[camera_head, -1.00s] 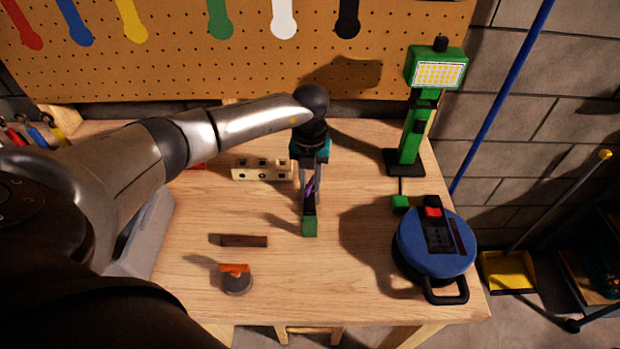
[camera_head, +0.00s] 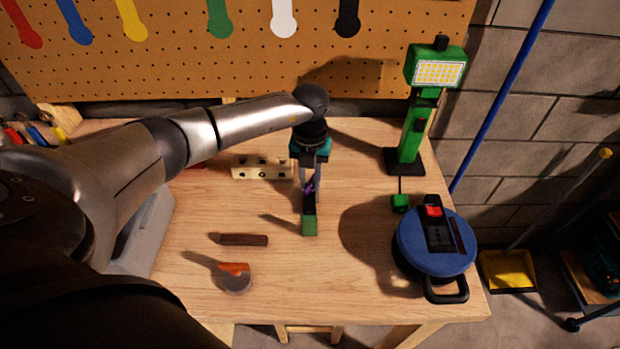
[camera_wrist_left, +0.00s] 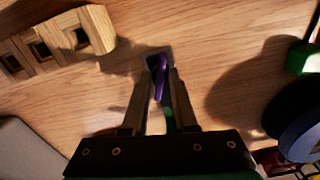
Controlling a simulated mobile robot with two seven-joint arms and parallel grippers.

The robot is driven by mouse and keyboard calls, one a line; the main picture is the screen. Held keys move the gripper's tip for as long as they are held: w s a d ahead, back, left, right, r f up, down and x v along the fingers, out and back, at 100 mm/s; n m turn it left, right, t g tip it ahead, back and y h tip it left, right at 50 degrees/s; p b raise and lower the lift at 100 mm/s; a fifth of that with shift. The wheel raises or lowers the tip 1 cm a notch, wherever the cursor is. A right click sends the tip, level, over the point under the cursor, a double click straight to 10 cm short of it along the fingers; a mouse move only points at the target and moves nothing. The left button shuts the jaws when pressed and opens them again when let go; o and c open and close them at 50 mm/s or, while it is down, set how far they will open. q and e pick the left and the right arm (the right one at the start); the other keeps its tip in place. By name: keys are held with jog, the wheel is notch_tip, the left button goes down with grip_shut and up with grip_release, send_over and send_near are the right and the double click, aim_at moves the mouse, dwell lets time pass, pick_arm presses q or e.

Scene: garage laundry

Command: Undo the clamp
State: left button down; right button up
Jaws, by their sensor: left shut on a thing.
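My left gripper (camera_head: 310,198) points down at the middle of the workbench. In the left wrist view its fingers (camera_wrist_left: 162,78) are shut on a slim purple part (camera_wrist_left: 160,84), which I take to be the clamp's handle. The purple part also shows between the fingers in the head view (camera_head: 309,187). A small green block (camera_head: 309,227) is just in front of the fingertips, and a bit of green shows between the fingers in the wrist view. The fingers hide much of the clamp, so I cannot tell how its jaws stand. My right gripper is not in view.
A pale wooden block with holes (camera_head: 262,168) lies behind and left of the gripper. A brown bar (camera_head: 243,240) and an orange-topped round piece (camera_head: 235,277) lie front left. A blue cable reel (camera_head: 437,240) and a green work lamp (camera_head: 412,135) stand right. The front middle is clear.

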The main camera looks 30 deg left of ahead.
aim_at(310, 182)
pick_arm(q)
jog(key=c, duration=1.1)
grip_release()
jog(key=shift+s+d+f, duration=0.1)
jog(key=shift+s+f, duration=0.1)
jog(key=shift+f, duration=0.05)
jog(key=shift+o, duration=0.8)
jog(key=shift+w+r, duration=0.1)
jog(key=shift+r, duration=0.1)
notch_tip(310, 182, up, 15)
jog(key=shift+o, duration=0.3)
